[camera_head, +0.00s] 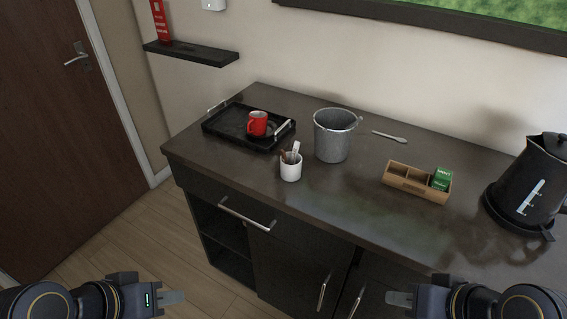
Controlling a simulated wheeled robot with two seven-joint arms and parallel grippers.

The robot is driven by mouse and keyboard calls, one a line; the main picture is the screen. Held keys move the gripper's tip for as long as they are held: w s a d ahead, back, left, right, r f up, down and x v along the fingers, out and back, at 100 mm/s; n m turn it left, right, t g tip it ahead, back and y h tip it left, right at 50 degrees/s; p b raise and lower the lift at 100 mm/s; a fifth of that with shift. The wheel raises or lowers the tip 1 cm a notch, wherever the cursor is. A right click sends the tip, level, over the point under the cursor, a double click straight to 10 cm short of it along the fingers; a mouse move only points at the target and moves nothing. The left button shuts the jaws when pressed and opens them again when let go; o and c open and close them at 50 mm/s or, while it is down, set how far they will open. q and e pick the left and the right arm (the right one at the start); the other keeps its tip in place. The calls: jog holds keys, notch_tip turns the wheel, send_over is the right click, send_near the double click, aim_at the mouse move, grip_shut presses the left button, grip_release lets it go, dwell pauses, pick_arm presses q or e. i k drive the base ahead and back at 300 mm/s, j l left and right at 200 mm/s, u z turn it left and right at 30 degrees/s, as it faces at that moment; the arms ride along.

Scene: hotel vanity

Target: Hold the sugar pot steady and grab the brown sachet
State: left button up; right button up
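The sugar pot (291,172) is a small white cup standing upright near the front edge of the dark counter. A brown sachet (283,156) sticks up at the left of its opening, beside white sachets (295,150). The lower ends of the sachets are hidden inside the pot. My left gripper (174,297) is low at the left, in front of the counter and well away from the pot. My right gripper (399,298) is low at the right, also in front of the counter. Neither touches anything. I see their fingers edge-on, so their opening is unclear.
A grey metal bucket (333,142) stands close behind and right of the pot. A black tray (226,131) with a red mug (257,123) is behind left. A wooden box (403,184), spoon (390,136) and kettle (529,184) are further right. Cabinet handles (245,214) protrude below.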

aim_at(282, 154)
jog(key=j+z, duration=0.1)
jog(key=z, duration=0.9)
jog(key=j+z, duration=0.35)
jog(key=j, duration=0.15)
jog(key=i+j+z, duration=0.1)
jog(key=j+z, duration=0.25)
jog(key=j, duration=0.15)
jog(key=j+z, duration=0.35)
jog(key=j, duration=0.15)
jog(key=k+l, duration=0.05)
